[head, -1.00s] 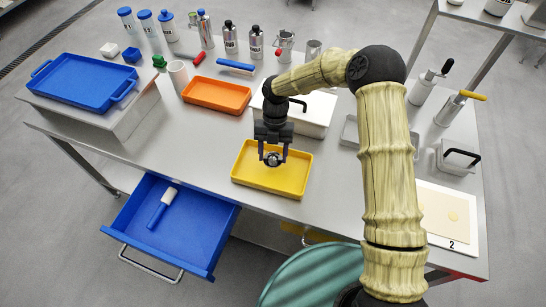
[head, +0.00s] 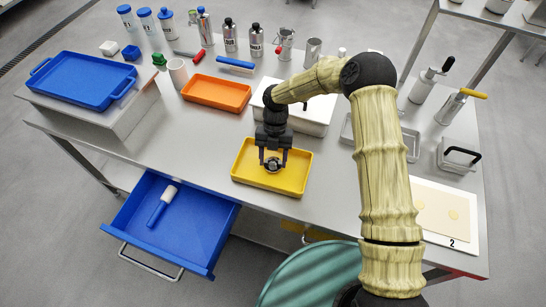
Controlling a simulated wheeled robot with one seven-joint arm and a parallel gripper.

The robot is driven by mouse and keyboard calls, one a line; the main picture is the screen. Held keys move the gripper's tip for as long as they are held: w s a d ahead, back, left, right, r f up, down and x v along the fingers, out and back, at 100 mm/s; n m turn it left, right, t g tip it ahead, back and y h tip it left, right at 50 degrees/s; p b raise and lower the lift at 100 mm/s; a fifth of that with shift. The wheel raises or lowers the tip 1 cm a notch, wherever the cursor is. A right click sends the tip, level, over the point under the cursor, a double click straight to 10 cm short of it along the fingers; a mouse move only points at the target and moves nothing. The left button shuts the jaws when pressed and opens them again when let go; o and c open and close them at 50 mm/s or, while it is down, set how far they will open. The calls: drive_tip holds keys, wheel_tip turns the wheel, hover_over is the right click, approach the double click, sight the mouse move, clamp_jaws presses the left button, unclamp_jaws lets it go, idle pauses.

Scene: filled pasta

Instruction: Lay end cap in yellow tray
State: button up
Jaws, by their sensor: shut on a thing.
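The yellow tray (head: 246,172) lies on the steel table near its front edge. My gripper (head: 272,166) points down over the middle of the tray. It is shut on a small round metallic end cap (head: 272,164), which sits between the two fingers. The end cap is low inside the tray's outline. I cannot tell whether it touches the tray floor.
An orange tray (head: 217,79) lies behind and to the left. A white box (head: 308,121) stands right behind my gripper. An open blue drawer (head: 190,239) juts out at the front left. A blue tray (head: 75,78) sits on a raised block at the left.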

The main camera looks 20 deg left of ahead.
drive_tip(key=o, duration=1.1)
drive_tip(key=shift+r, duration=0.2)
drive_tip(key=shift+r, duration=0.3)
drive_tip(key=b+v, duration=0.1)
drive_tip(key=v, duration=1.1)
drive_tip(key=shift+r, duration=0.2)
